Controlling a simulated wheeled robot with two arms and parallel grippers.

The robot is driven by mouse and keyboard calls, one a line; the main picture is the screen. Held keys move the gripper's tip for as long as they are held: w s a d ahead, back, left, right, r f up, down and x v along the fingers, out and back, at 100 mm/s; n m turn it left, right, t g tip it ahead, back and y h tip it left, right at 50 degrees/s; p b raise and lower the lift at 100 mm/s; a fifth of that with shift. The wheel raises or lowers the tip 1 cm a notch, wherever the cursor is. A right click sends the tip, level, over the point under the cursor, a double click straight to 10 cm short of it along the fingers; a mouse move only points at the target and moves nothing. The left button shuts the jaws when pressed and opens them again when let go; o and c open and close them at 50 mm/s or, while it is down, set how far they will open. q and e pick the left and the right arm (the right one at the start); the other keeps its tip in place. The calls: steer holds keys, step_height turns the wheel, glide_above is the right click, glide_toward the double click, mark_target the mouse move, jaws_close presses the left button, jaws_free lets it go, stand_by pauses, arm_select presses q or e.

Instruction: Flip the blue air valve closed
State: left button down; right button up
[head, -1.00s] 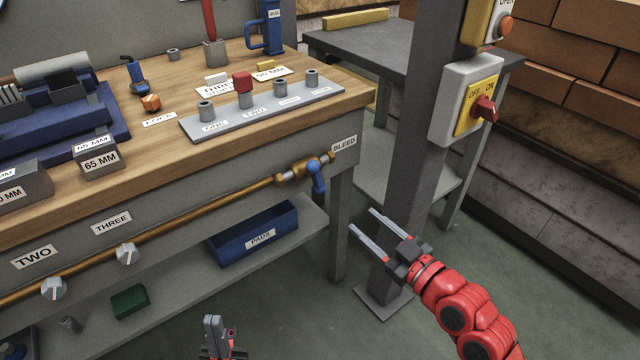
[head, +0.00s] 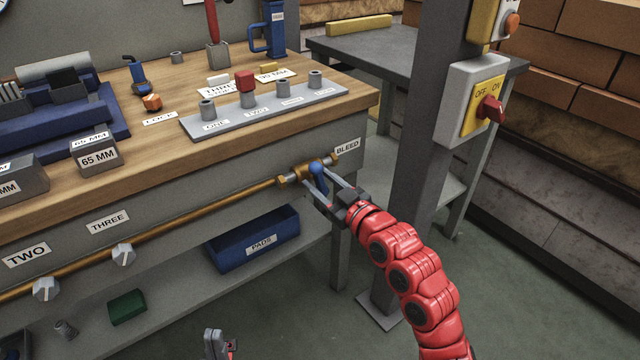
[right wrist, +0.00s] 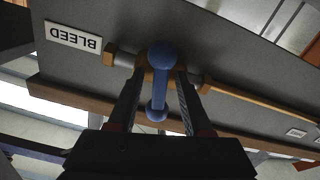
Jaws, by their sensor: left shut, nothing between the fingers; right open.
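The blue air valve handle (head: 318,178) sits on the brass pipe fitting at the right end of the bench front, beside the BLEED label (head: 347,147). In the right wrist view the blue handle (right wrist: 159,82) stands between the two fingers, crossing the line of the pipe. My right gripper (head: 326,182) is open, its fingers on either side of the handle; whether they touch it I cannot tell. It also fills the lower middle of the right wrist view (right wrist: 158,95). My left gripper (head: 213,342) is shut and empty at the bottom edge, well away from the valve.
The brass pipe (head: 215,214) runs left along the bench front, past white knobs (head: 123,255). A blue PADS bin (head: 255,240) sits on the lower shelf. A grey post (head: 420,150) with an OFF/ON switch box (head: 470,98) stands right of the valve.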

steer(key=shift+w+a, duration=0.15)
steer(key=shift+c, duration=0.3)
jaws_close()
steer(key=shift+r+m+p, duration=0.2)
steer(key=shift+m+p, duration=0.6)
steer(key=shift+m, duration=0.1)
steer(key=shift+f+m+p, duration=0.15)
steer(key=shift+m+p, duration=0.15)
steer(key=shift+m, duration=0.3)
steer(key=shift+o, duration=0.3)
jaws_free()
